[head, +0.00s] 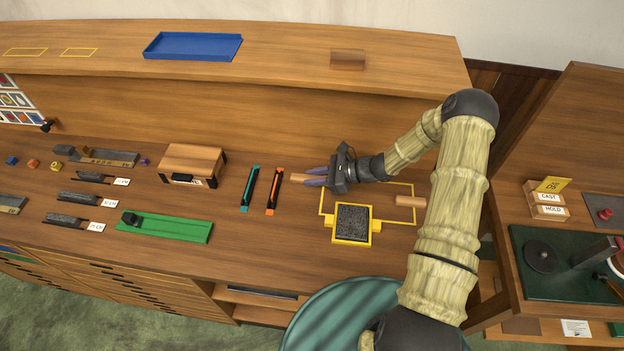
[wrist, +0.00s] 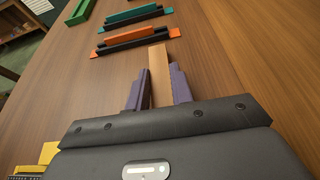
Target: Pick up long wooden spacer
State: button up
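A long wooden spacer (head: 299,177) is a light wooden bar near the middle of the workbench. It also shows in the wrist view (wrist: 159,68), running forward from between the fingers. My gripper (head: 313,176) reaches in from the right, low over the bench. In the wrist view, its two dark purple fingers (wrist: 158,86) lie close along both sides of the spacer and look shut on it. The spacer's near end is hidden by the gripper body. I cannot tell whether the spacer is clear of the bench top.
Orange (head: 274,191) and green (head: 250,188) holders with black bars lie left of the spacer. A yellow-framed dark block (head: 352,223) stands in front of my gripper. A short wooden block (head: 410,201) lies to the right, another (head: 348,59) on the shelf. A wooden box (head: 192,164) stands left.

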grip_shut()
notch_tip(320, 180, up, 10)
jog(key=b, duration=0.2)
dwell(0.9)
